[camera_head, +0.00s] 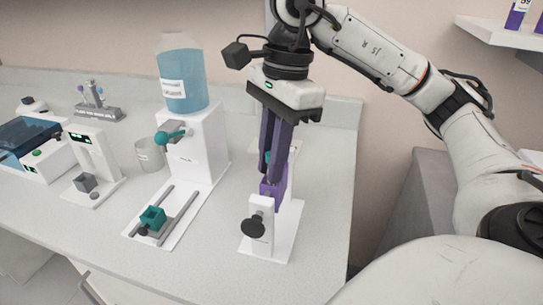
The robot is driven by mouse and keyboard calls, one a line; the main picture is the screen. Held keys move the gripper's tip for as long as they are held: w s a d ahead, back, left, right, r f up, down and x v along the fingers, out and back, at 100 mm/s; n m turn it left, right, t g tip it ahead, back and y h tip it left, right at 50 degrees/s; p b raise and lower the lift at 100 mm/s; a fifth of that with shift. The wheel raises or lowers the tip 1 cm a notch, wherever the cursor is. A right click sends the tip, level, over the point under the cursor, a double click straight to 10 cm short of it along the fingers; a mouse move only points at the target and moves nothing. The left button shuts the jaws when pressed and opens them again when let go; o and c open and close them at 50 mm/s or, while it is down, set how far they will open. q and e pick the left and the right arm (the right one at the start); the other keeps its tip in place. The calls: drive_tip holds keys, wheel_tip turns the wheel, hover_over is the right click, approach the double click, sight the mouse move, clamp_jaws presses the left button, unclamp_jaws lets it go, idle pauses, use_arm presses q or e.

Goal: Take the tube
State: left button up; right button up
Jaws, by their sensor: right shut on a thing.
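My left gripper is not in view.
To the left stand a white dispenser (205,140) with a blue bottle (185,80), a railed base with a teal block (153,217), a clear cup (149,155) and a small white device (92,165). The counter front (200,265) is clear. A shelf (505,35) is at upper right.

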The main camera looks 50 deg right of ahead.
wheel_tip(320, 180, up, 8)
drive_tip(key=p, duration=0.3)
drive_tip(key=shift+r, duration=0.95)
